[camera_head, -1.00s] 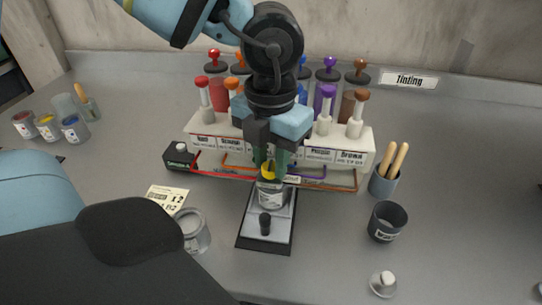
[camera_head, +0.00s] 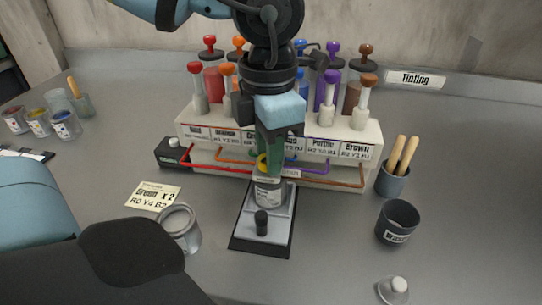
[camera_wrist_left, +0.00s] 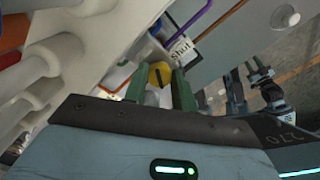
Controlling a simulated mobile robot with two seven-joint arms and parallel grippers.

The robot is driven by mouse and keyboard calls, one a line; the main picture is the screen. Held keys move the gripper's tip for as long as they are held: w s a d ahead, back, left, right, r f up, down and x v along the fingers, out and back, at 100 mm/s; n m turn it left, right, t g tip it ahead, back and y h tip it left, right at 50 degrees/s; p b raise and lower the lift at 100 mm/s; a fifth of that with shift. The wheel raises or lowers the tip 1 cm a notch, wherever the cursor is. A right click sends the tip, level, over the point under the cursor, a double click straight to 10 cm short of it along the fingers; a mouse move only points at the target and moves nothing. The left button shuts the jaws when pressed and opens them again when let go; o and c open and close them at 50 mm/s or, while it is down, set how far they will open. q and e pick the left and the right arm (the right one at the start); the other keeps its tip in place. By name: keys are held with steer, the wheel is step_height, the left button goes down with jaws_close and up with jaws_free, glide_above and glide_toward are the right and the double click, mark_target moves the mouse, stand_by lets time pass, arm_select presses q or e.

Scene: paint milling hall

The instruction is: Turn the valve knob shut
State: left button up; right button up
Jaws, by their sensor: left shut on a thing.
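The yellow valve knob (camera_head: 261,166) is at the front of the white tinting rack (camera_head: 370,140), just above a labelled jar (camera_head: 268,190). My left gripper (camera_head: 269,163) comes down from above, its green fingers on the knob and partly hiding it. In the left wrist view the knob (camera_wrist_left: 160,74), with a dark slot across its face, sits between the two green fingers (camera_wrist_left: 160,88). A "Shut" label (camera_wrist_left: 180,47) shows beside it. The slot does not clearly line up with that label. My right gripper is not in view.
The jar stands on a black-edged scale (camera_head: 262,238). An open tin (camera_head: 181,228) and a recipe card (camera_head: 153,196) are to its left; a dark waste cup (camera_head: 397,222) and a cup of wooden sticks (camera_head: 393,180) are to its right. Colour plungers line the rack.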

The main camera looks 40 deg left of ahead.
arm_select(q)
steer(key=shift+f+m+b, duration=0.1)
steer(key=shift+m+b, duration=0.3)
steer(key=shift+m, duration=0.6)
steer(key=m+b, duration=0.1)
steer(key=m, duration=0.3)
steer(key=shift+m+b, duration=0.3)
steer(key=shift+b, duration=0.05)
steer(key=m, duration=0.3)
steer(key=shift+m+b, duration=0.35)
steer(key=shift+m, duration=0.05)
steer(key=shift+s+m, duration=0.1)
steer(key=shift+m, duration=0.5)
steer(key=o, duration=1)
steer(key=shift+d, duration=0.1)
